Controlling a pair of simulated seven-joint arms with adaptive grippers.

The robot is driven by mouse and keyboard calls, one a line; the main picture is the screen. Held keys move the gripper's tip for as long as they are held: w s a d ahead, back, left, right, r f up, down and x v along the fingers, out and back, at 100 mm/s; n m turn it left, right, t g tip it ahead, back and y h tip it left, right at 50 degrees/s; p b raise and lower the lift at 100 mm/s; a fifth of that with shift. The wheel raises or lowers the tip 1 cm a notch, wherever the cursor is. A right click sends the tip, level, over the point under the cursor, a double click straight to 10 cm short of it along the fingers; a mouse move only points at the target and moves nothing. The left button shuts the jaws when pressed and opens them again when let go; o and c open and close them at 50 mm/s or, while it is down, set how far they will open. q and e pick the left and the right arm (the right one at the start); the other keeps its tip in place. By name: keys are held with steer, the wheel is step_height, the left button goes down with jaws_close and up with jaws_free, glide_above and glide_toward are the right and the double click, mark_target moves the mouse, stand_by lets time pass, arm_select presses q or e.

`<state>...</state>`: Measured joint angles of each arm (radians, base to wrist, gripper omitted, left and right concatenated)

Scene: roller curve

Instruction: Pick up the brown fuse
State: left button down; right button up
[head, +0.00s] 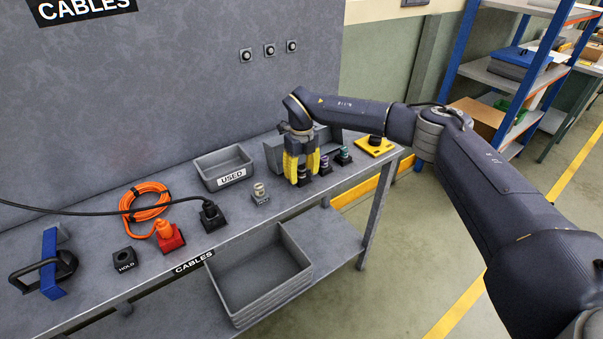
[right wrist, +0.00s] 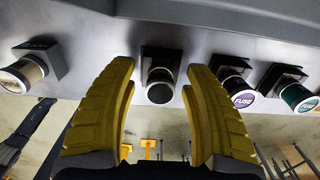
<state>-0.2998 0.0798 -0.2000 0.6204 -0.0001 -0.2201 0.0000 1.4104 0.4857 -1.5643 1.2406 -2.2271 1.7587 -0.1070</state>
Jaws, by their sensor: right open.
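My right gripper (head: 301,168) is open, pointing down over the row of fuses on the bench. In the right wrist view its yellow fingers (right wrist: 158,75) stand on either side of a dark fuse (right wrist: 159,88) in a black socket, with gaps on both sides. Its colour is too dark to tell if it is brown. To the left, a fuse with a pale top and brownish body (right wrist: 24,73) sits in a separate grey block (head: 260,198). To the right stand a purple fuse (right wrist: 237,92) and a green one (right wrist: 298,97). My left gripper is not in view.
A grey bin marked USED (head: 224,167) stands behind. A yellow-based item (head: 376,147) is at the right end.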

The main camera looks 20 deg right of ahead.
steer(key=shift+f, duration=0.1)
jaws_close()
stand_by(0.3)
